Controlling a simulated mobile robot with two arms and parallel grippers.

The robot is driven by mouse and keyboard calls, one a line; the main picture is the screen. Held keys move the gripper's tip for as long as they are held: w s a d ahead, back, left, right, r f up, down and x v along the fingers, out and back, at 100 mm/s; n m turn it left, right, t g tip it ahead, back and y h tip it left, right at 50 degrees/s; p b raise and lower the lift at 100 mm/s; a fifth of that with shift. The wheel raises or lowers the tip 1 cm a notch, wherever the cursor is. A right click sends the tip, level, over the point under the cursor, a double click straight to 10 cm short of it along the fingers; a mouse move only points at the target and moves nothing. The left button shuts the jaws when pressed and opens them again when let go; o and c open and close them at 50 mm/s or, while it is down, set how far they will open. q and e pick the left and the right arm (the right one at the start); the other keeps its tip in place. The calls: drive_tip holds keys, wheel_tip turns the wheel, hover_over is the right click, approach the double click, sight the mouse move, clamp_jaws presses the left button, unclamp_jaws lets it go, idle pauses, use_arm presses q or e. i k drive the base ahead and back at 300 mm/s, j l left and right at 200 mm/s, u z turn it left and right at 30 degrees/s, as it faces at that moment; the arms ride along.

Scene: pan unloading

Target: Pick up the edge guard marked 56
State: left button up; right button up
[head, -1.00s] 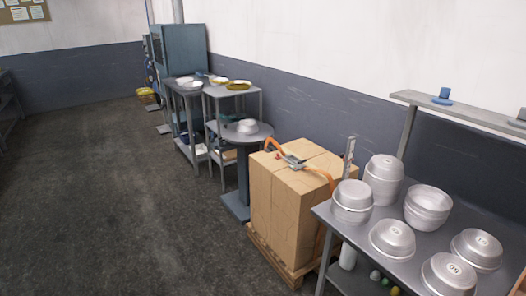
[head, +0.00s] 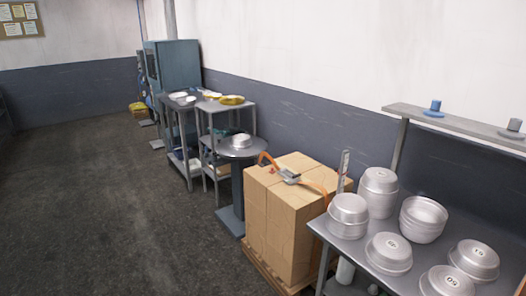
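No marking 56 can be read in the head view, so I cannot tell which thing is the edge guard. A narrow upright grey piece (head: 343,169) with dark marks stands at the back right of a stack of cardboard boxes (head: 271,213); the marks are too small to read. An orange strap (head: 318,189) with a grey buckle (head: 289,176) lies over the top of the stack. Neither of my grippers is in view.
A grey table (head: 338,246) with several metal pans (head: 388,249) stands at the right, under a wall shelf (head: 455,124). A round-topped stand (head: 253,152) and small tables (head: 229,105) lie beyond the boxes. The floor (head: 105,205) at left is open.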

sight(263, 163)
drive_tip(key=i+j+u, duration=0.4)
drive_tip(key=i, duration=0.4)
drive_tip(key=i+u, duration=0.4)
drive_tip(key=i, duration=0.4)
